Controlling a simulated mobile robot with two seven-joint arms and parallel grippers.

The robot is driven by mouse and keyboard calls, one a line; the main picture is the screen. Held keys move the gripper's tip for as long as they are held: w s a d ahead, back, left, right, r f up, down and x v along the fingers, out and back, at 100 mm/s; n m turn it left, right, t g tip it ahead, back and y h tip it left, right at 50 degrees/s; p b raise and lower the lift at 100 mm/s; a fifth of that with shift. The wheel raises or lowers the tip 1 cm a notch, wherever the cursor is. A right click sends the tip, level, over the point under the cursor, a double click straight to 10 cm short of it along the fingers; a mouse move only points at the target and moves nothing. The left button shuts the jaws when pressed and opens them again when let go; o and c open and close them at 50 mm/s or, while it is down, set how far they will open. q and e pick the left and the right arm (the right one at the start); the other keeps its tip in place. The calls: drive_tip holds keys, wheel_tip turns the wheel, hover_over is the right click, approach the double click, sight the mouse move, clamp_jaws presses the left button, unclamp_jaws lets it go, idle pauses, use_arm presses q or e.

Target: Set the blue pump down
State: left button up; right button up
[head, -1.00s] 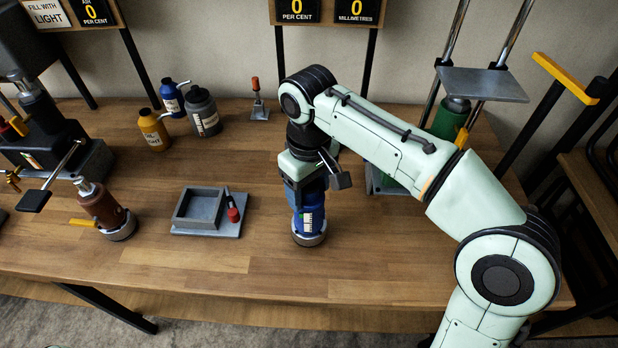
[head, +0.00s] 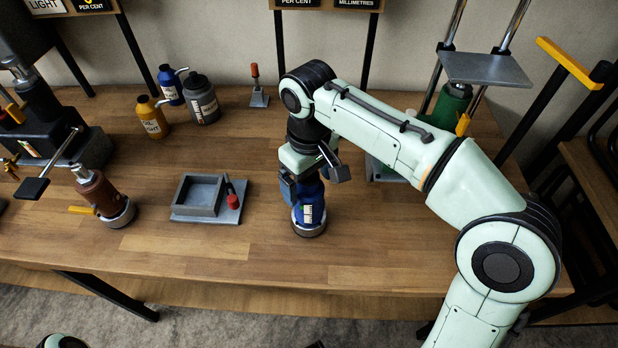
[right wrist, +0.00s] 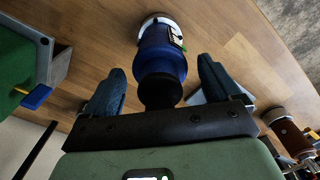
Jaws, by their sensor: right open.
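The blue pump (head: 309,211) stands upright on the wooden table, on its pale round base. It has a white label and a dark neck. My right gripper (head: 303,180) is over its top from above. In the right wrist view, the two fingers of my right gripper (right wrist: 160,88) are spread apart, one on each side of the blue pump (right wrist: 162,62), with gaps between them and its dark neck. In the head view, the gripper and arm hide the pump's top. My left gripper is not in view.
A grey tray (head: 179,213) with a red-handled tool lies left of the pump. A brown pump (head: 100,192) stands further left. Yellow (head: 152,124), blue and grey bottles stand at the back. A green cylinder (head: 452,108) sits behind my right arm. The table's front middle is clear.

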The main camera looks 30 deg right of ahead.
wheel_tip(320, 180, up, 12)
drive_tip(key=p, duration=0.4)
drive_tip(key=shift+r, duration=0.15)
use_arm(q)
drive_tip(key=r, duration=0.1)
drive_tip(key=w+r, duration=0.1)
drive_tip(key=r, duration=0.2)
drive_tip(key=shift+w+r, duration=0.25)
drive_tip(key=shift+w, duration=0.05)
